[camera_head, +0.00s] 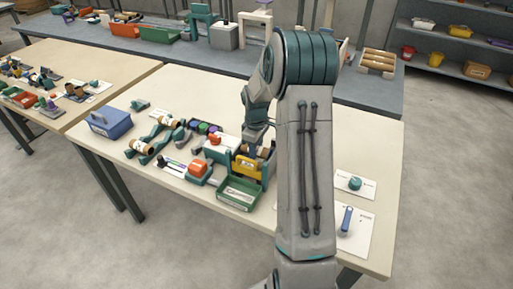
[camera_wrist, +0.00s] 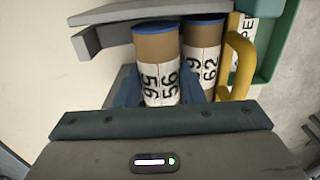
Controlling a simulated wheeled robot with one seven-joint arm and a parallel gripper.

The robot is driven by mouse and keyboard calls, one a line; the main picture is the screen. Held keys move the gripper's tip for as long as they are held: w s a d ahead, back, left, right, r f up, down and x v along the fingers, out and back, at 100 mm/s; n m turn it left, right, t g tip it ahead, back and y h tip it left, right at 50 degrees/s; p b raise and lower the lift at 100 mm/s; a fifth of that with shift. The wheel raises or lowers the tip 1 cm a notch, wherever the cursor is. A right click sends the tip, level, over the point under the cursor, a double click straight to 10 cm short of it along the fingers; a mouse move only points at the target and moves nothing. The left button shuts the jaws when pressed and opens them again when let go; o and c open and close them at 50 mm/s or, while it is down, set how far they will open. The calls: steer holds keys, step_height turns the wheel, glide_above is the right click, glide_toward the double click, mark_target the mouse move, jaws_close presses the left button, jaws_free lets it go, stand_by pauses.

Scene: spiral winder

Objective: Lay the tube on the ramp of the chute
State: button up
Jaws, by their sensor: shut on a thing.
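The tube (camera_wrist: 157,50) is brown with a blue end cap and a white label with black digits. In the wrist view it is between the blue fingers of my gripper (camera_wrist: 158,82), which is shut on it. A second similar tube (camera_wrist: 202,45) is close to its right. The chute shows as a grey wall (camera_wrist: 140,11) beyond the tubes and a yellow part (camera_wrist: 239,62) at the right. In the head view my gripper (camera_head: 258,142) is low at the chute, whose yellow front (camera_head: 246,168) shows. My arm hides part of it. Contact between tube and ramp cannot be told.
A green tray (camera_head: 239,193) stands in front of the chute. White cards (camera_head: 354,184) lie at the right. Bare table shows at the front left.

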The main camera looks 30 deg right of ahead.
steer(key=shift+s+f, duration=0.1)
steer(key=shift+f, duration=0.05)
steer(key=o, duration=1)
steer(key=shift+f, duration=0.1)
steer(key=shift+c, duration=0.2)
steer(key=shift+a, duration=0.2)
